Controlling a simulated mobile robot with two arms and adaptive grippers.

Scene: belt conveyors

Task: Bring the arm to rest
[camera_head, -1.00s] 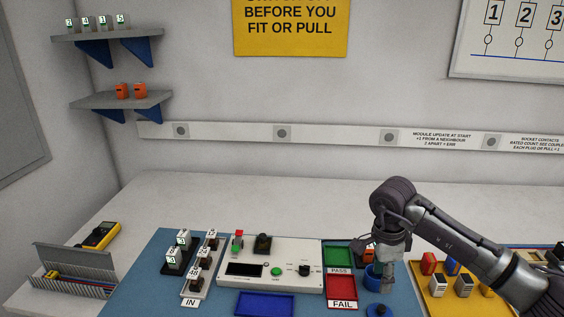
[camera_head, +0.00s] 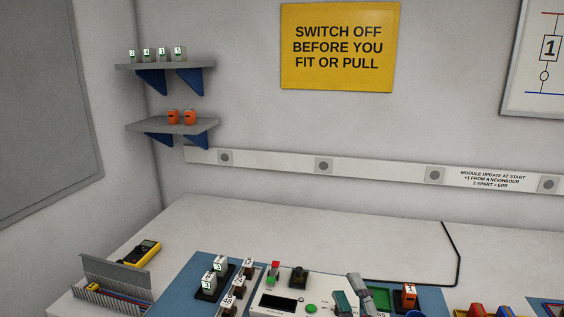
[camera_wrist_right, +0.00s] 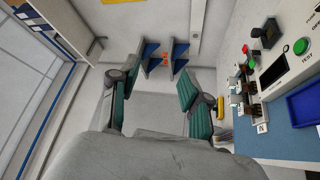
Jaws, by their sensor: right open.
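My right gripper (camera_head: 351,298) shows at the bottom edge of the head view, in front of the test panel. Its two fingers stand apart, and the rest of the arm is out of frame. In the right wrist view my gripper (camera_wrist_right: 152,102) has its green-padded fingers wide apart with nothing between them. The orange module (camera_head: 409,297) stands to the right of the gripper, apart from it. My left gripper is not in view.
The white test panel (camera_head: 285,304) with knob and buttons sits on the blue mat (camera_head: 190,284). White-topped modules (camera_head: 220,264) stand left of it. A yellow multimeter (camera_head: 140,253) lies further left. The back of the bench (camera_head: 300,225) is mostly clear, except for a black cable (camera_head: 456,255).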

